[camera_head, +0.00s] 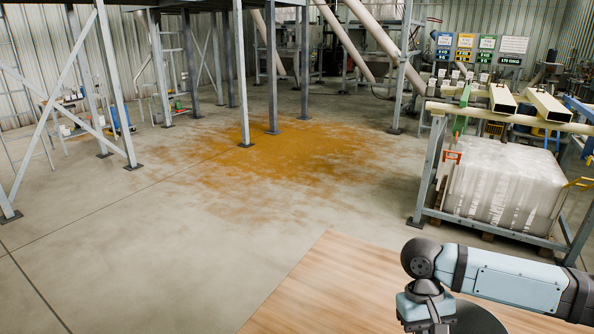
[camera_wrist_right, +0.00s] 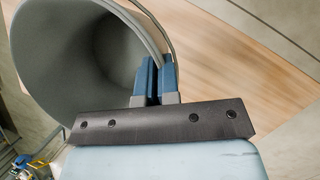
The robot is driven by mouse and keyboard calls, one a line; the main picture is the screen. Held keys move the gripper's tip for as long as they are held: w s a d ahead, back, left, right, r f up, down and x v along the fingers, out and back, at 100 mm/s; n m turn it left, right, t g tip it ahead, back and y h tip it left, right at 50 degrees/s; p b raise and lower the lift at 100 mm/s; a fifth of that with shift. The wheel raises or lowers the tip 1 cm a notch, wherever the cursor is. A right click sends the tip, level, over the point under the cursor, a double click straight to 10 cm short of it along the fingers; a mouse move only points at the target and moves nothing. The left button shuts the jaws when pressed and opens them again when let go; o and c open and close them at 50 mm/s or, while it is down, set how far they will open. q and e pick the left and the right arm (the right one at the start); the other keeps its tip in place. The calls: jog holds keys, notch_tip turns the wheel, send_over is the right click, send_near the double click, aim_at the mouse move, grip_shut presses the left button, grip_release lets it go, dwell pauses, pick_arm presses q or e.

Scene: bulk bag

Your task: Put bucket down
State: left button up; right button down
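In the right wrist view, a grey bucket (camera_wrist_right: 75,65) fills the upper left, its open mouth and empty-looking inside facing the camera. A thin wire handle (camera_wrist_right: 158,22) runs along its rim. My right gripper (camera_wrist_right: 156,72) has its two blue fingers closed together at the bucket's rim, gripping it. A wooden surface (camera_wrist_right: 235,65) lies behind the bucket; whether the bucket touches it cannot be told. In the head view, my right arm reaches over this wooden surface (camera_head: 335,285) at the lower right, and its gripper is hidden. My left gripper is out of view.
A metal rack (camera_head: 428,180) with a white bulk bag (camera_head: 505,185) on a pallet stands at the right. Orange powder (camera_head: 290,155) is spread on the concrete floor. Steel posts (camera_head: 115,85) stand at the left. The floor at lower left is clear.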

jog(key=shift+w, duration=0.1)
dwell(0.3)
jog(key=shift+w+d+n, duration=0.2)
jog(key=shift+w+n, duration=0.2)
jog(key=shift+n, duration=0.3)
jog(key=w+n+h, duration=0.1)
jog(key=n, duration=0.1)
jog(key=w+d+n+t+h+b, duration=0.1)
jog(key=w+n, duration=0.1)
jog(key=w+d+n+t, duration=0.1)
jog(key=n, duration=0.2)
jog(key=shift+w+d+r+h+b, duration=0.1)
jog(key=shift+w+r+h+b, duration=0.2)
jog(key=shift+w+r+h, duration=0.1)
jog(key=w+d+r+n+t+y+b, duration=0.2)
jog(key=w+d+r+n+t, duration=0.15)
jog(key=w+d+n, duration=0.55)
jog(key=w+d+r+n+t+y+b, duration=0.15)
jog(key=d+n+t, duration=0.35)
jog(key=n, duration=0.9)
notch_tip(320, 180, down, 19)
jog(key=d+g+p, duration=0.1)
jog(key=shift+w+d, duration=0.15)
jog(key=shift+w, duration=0.2)
jog(key=c, duration=1.4)
grip_release()
jog(key=shift+f, duration=0.15)
